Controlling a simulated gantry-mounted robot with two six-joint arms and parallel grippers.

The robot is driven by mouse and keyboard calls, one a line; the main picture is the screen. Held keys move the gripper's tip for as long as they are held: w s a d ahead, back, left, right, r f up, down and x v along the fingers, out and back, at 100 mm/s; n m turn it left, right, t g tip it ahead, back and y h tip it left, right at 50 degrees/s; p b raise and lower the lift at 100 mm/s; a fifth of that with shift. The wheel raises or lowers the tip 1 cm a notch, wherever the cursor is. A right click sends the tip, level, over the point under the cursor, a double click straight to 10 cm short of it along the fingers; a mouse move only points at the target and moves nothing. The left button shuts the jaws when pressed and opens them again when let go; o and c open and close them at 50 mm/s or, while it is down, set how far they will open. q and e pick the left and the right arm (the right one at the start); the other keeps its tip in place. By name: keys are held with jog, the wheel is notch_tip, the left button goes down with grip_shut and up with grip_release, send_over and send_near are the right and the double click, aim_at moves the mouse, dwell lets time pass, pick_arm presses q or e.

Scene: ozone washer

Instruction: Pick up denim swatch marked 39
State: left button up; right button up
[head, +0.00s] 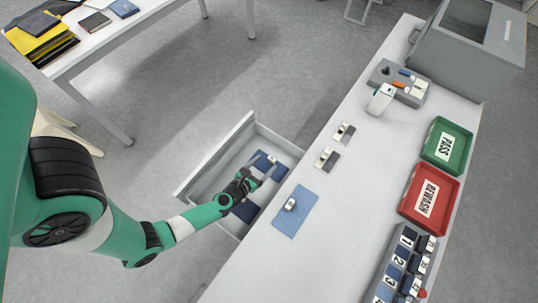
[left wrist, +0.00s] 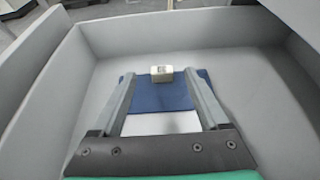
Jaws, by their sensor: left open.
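My left gripper (head: 264,172) reaches into an open drawer (head: 197,178) and is open, with nothing between its fingers. A blue denim swatch (head: 263,158) with a small pale tag lies on the drawer floor by the fingertips. In the left wrist view this swatch (left wrist: 160,98) lies flat between and below the fingers, its pale tag block (left wrist: 162,73) at the far edge. The tag's number is too small to read, so I cannot tell whether it is 39. A second dark blue swatch (head: 246,211) lies nearer in the drawer, partly hidden. My right gripper is not in view.
A blue mat (head: 284,222) with a small item lies on the bench beside the drawer. A green PASS tray (head: 461,146), a red REWASH tray (head: 411,198) and a numbered rack (head: 384,289) stand at right. Drawer walls surround the gripper.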

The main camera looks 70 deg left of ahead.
aim_at(272, 158)
pick_arm(q)
jog(key=b+x, duration=0.1)
jog(key=x, duration=0.4)
jog(key=shift+d+f, duration=0.1)
jog(key=shift+f, duration=0.05)
jog(key=shift+s, duration=0.15)
grip_shut()
